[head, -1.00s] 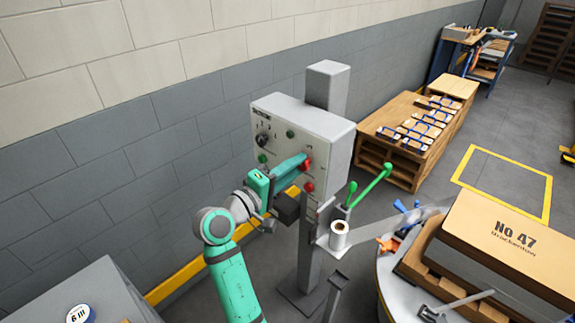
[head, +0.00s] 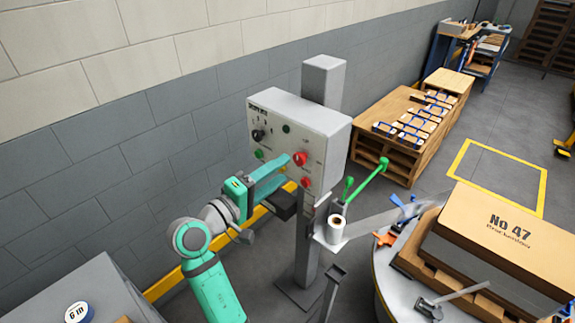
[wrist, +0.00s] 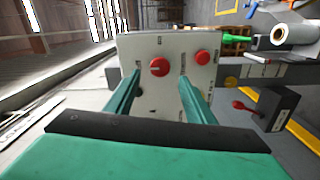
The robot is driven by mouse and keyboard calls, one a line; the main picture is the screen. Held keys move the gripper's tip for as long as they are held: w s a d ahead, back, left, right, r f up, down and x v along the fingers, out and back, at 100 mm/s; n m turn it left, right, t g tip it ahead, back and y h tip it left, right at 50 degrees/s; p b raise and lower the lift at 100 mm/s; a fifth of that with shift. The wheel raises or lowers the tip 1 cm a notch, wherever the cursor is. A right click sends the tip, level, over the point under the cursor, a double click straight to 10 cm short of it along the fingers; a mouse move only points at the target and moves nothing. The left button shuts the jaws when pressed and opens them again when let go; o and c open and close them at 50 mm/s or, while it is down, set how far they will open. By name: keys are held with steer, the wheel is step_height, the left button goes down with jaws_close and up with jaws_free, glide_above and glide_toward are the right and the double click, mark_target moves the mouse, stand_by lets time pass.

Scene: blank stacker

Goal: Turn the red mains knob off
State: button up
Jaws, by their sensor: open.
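The red mains knob (head: 300,159) is on the front of a grey control box (head: 322,128). In the wrist view the knob (wrist: 159,67) shows a short pale mark running roughly sideways across its face. My gripper (head: 286,168) is open and empty in front of the box, with its fingertips pointing at the panel. In the wrist view its two teal fingers (wrist: 160,78) lie left and right of the knob, with a gap to it. The fingers look clear of the knob, but the exact distance is hard to tell.
A second red control (head: 306,182) sits below the knob, and a black knob (head: 258,136) and green buttons are at the panel's left. A green-handled lever (head: 372,170) and white roll (head: 336,227) stand right of the post. A round table (head: 385,290) with boxes is farther right.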

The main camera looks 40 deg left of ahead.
steer(key=s, duration=0.5)
steer(key=shift+s, duration=0.15)
stand_by(0.3)
